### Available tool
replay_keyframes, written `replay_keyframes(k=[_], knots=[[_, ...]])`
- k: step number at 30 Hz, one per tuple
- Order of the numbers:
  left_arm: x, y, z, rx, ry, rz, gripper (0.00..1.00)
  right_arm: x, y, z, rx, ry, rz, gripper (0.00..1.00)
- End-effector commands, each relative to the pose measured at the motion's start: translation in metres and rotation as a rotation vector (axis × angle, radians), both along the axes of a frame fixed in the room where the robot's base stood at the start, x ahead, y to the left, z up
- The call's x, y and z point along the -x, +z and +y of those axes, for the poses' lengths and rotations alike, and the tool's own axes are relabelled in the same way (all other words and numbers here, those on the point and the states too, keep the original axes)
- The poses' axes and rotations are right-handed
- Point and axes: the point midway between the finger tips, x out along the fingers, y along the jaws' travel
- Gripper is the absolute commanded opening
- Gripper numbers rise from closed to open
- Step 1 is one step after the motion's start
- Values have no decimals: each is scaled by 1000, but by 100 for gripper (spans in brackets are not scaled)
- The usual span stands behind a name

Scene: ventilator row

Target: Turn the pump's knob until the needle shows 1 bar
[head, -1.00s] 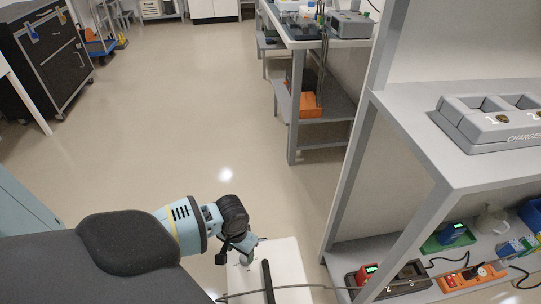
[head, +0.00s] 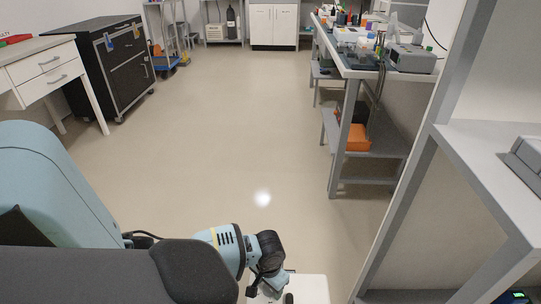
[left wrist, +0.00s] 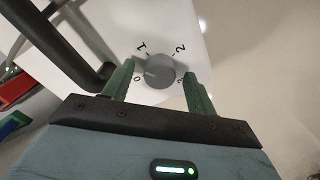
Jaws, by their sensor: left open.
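The pump is a white box (head: 312,288) at the bottom of the head view, partly hidden by my left arm. In the left wrist view its white face (left wrist: 120,22) carries a round grey knob (left wrist: 160,72) with the marks 0, 1, 2 and a partly covered one around it. A small pale mark on the knob points left, seemingly between 0 and 1. My left gripper (left wrist: 158,68) is open, with its green fingers on either side of the knob; I cannot tell whether they touch it. My right gripper is not in view.
A black bar handle (left wrist: 62,42) on the pump is close to the left finger. A grey shelf unit (head: 480,160) stands at right, a workbench (head: 340,68) farther back. A black drawer cabinet (head: 112,70) and white desk (head: 45,65) stand at left. The floor between is clear.

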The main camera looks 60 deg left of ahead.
Motion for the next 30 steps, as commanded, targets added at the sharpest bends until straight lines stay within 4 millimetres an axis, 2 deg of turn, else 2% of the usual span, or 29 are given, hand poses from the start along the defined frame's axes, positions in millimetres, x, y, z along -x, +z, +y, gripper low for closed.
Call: replay_keyframes(k=[9, 20, 23, 30], knots=[[0, -3, 0, 0, 0, -1, 57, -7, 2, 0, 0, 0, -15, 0], [0, -3, 0, 0, 0, -1, 12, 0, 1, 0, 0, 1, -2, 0], [0, -2, 0, 0, -9, -1, 12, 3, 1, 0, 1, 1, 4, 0], [-1, 1, 0, 1, -137, -2, 12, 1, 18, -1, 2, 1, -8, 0]])
